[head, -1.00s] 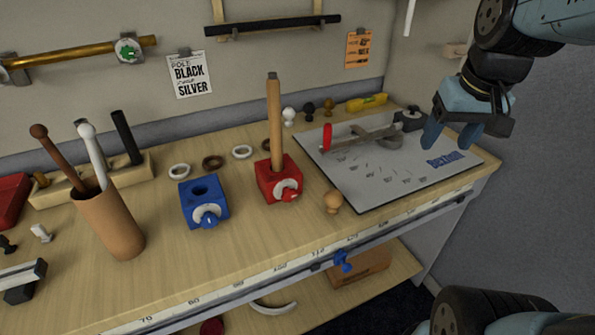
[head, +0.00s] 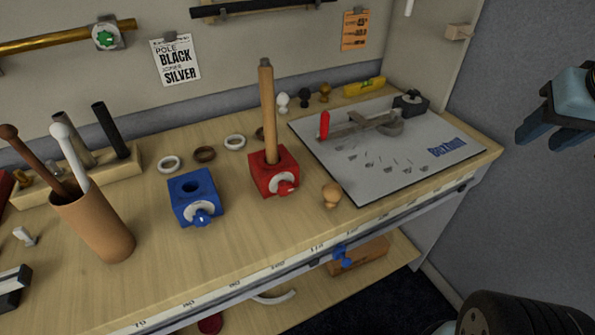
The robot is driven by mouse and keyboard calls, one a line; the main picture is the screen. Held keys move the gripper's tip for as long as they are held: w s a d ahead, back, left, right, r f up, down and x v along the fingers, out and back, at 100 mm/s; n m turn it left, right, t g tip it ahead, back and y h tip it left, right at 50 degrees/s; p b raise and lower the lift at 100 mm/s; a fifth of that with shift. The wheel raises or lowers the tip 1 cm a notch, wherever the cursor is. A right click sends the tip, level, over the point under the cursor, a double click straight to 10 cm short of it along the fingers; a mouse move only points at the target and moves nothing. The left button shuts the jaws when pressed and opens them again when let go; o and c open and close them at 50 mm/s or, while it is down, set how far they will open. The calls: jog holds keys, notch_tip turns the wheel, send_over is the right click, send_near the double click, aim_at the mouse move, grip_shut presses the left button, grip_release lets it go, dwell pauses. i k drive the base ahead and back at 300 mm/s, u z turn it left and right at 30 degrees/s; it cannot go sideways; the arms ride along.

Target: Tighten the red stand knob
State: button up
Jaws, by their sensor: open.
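The red stand (head: 268,177) is a red block on the wooden bench, with a wooden pole (head: 267,110) standing upright in it. Its red knob (head: 285,187) is on the front face, over a pale round plate. My gripper (head: 545,138) is at the right edge of the head view, against the grey wall, well to the right of the stand and past the bench's right end. Its blue fingers are apart with nothing seen between them. The rest of the gripper is cut off by the frame edge.
A blue stand (head: 195,198) with a blue knob sits left of the red one. A wooden knob (head: 331,195) lies just right of it. A grey board (head: 440,168) with a red-handled clamp covers the bench's right end. A brown cup (head: 97,230) holds rods at left.

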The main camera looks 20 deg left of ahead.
aim_at(284, 188)
jog(key=u, duration=0.05)
jog(key=k, duration=1.5)
jog(key=u, duration=0.8)
jog(key=i, duration=1)
